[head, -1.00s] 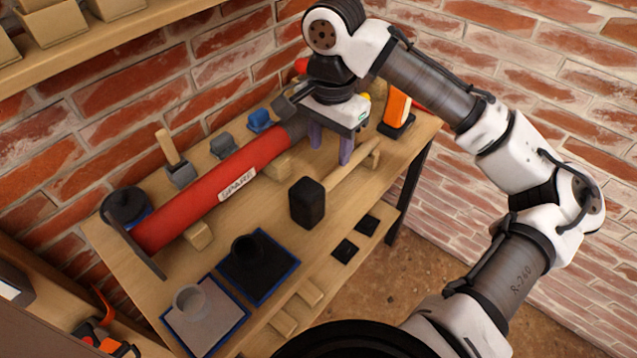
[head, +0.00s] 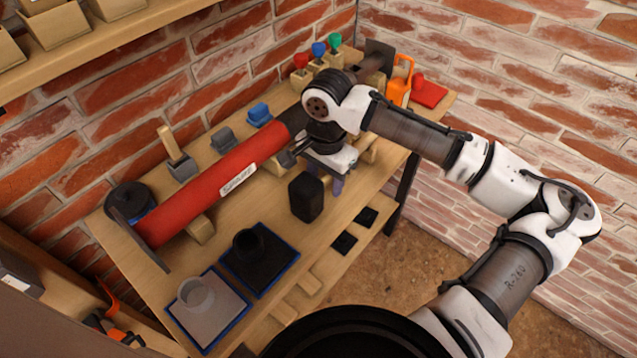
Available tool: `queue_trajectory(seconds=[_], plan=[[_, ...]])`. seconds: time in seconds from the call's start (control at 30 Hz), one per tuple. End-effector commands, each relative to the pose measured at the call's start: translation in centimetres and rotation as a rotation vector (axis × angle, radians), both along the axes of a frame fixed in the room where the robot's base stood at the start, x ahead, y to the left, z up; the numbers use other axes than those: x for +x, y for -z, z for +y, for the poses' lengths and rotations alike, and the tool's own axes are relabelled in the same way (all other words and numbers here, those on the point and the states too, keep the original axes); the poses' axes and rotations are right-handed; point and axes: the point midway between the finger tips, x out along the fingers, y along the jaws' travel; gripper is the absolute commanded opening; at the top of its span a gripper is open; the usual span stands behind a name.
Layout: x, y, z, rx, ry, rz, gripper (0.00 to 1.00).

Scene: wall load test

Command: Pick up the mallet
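The mallet lies on the wooden bench, its black block head (head: 306,197) toward me and its pale wooden handle running back to the upper right. My gripper (head: 335,183) is low over the handle just behind the head, pointing down. The gripper body hides most of the handle. One purple-grey finger shows beside the handle; the other is mostly hidden, so I cannot tell whether the fingers are closed on it.
A red tube (head: 212,192) marked SPARE lies left of my gripper. Blue-edged mats (head: 283,264) with a black and a clear cup are in front. An orange tool (head: 399,85) and coloured knobs (head: 319,50) stand at the back right.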

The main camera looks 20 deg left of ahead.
Motion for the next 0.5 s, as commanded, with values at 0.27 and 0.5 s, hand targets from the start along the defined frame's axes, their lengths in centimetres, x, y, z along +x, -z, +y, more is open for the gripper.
queue_trajectory(seconds=[0.27,0.5], plan=[[0.01,-0.02,0.0,0.0,0.0,0.0,0.26],[0.01,-0.03,0.0,0.0,0.001,0.0,0.0]])
